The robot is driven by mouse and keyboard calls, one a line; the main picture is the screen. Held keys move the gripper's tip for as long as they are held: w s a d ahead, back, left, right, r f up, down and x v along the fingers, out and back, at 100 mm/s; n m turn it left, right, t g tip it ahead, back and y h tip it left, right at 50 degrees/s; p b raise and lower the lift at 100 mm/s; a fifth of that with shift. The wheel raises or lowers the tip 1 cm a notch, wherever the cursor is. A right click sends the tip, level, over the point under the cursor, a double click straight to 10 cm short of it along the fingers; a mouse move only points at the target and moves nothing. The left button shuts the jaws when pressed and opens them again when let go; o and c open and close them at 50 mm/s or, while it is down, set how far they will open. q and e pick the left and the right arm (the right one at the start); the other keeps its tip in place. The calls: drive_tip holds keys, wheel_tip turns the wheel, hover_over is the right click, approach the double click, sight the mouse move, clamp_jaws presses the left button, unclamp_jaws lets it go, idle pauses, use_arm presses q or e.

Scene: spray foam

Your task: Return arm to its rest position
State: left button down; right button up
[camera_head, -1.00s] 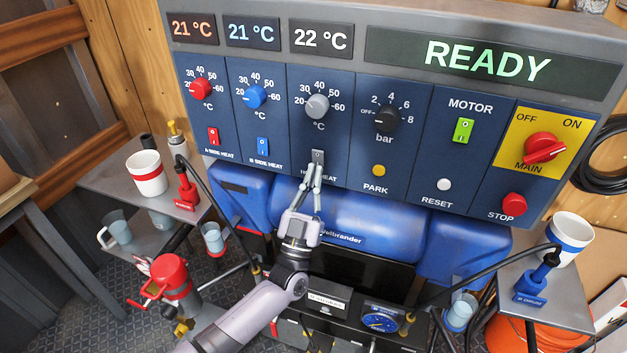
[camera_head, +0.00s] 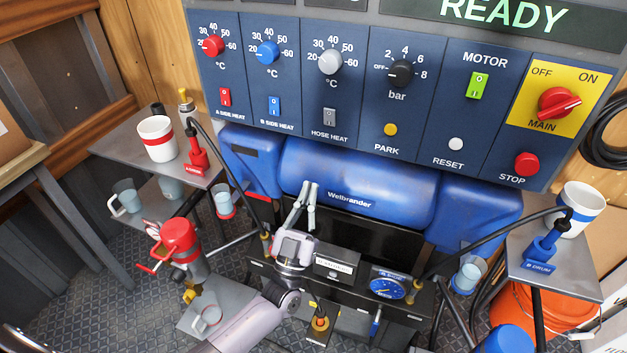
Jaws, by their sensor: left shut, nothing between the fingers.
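My left gripper (camera_head: 311,188) is shut and empty. Its fingertips point up in front of the left part of the blue Welbrander tank (camera_head: 365,180), below the control panel (camera_head: 367,133). My left arm (camera_head: 245,318) comes in from the bottom left. The grey HOSE HEAT switch (camera_head: 329,117) is above the fingertips and apart from them. My right gripper is not in view.
A left shelf (camera_head: 120,140) holds a red-banded white cup (camera_head: 157,138) and a red tool. A right shelf (camera_head: 555,285) holds a blue-banded cup (camera_head: 580,208) and a blue B DRUM tool (camera_head: 541,249). A red-topped pump (camera_head: 180,238) stands left of my arm. Black hoses run beside the machine.

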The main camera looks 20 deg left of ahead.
use_arm(q)
drive_tip(key=shift+s+f, duration=0.15)
drive_tip(key=shift+f, duration=0.05)
idle(0.4)
